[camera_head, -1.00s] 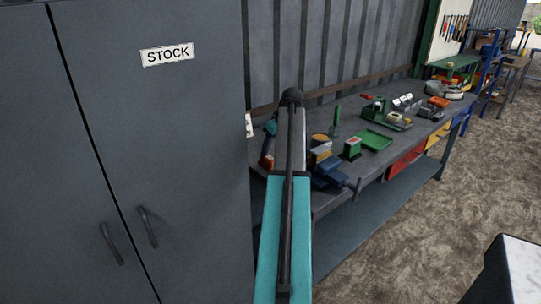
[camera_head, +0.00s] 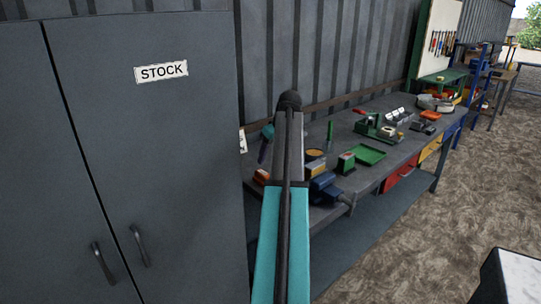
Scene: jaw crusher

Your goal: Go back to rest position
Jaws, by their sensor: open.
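My arm rises from the bottom middle of the view, with a teal link, a grey upper part and a dark rounded joint at its top. It stands in front of the near end of the workbench (camera_head: 345,190). A small teal and dark piece just left of the joint may be a further part of my arm. I cannot make out any gripper fingers. The rest of the arm beyond the joint is hidden behind it.
A tall grey cabinet (camera_head: 165,130) marked STOCK fills the left. The workbench carries a green tray (camera_head: 364,154), a green box (camera_head: 346,163), a blue vise (camera_head: 325,187) and other tools. Brown floor (camera_head: 410,240) is open at right. A pale-topped block (camera_head: 515,280) shows at lower right.

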